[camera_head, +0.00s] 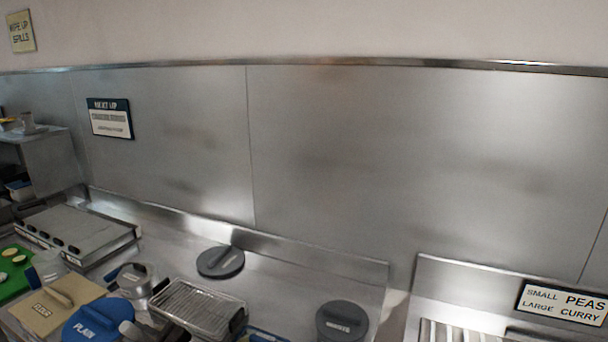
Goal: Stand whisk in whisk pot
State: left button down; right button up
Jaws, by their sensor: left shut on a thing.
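My left gripper (131,330) is only partly in view at the bottom edge, beside the blue lid marked PLAIN (88,323). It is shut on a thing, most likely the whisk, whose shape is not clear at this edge. I cannot make out a whisk pot with certainty. A small metal vessel (138,282) with a dark handle stands behind the gripper. My right gripper is not in view.
A wire-rack tray (192,307) lies right of the gripper. Dark round lids lie at the back (220,262) and front right (341,318). A tan lid (52,310) and green board (14,276) are at left. Bare counter (285,285) lies between the dark lids.

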pick_arm(q)
jog(key=s+a+p, duration=0.1)
jog(key=s+a, duration=0.3)
jog(key=a, duration=0.2)
jog(key=w+d+b, duration=0.4)
jog(key=d, duration=0.1)
jog(key=shift+w+r, duration=0.2)
jog(key=shift+w, duration=0.15)
jog(key=shift+s+d, duration=0.35)
jog(key=shift+s, duration=0.05)
jog(key=shift+w, duration=0.1)
jog(key=shift+a, duration=0.1)
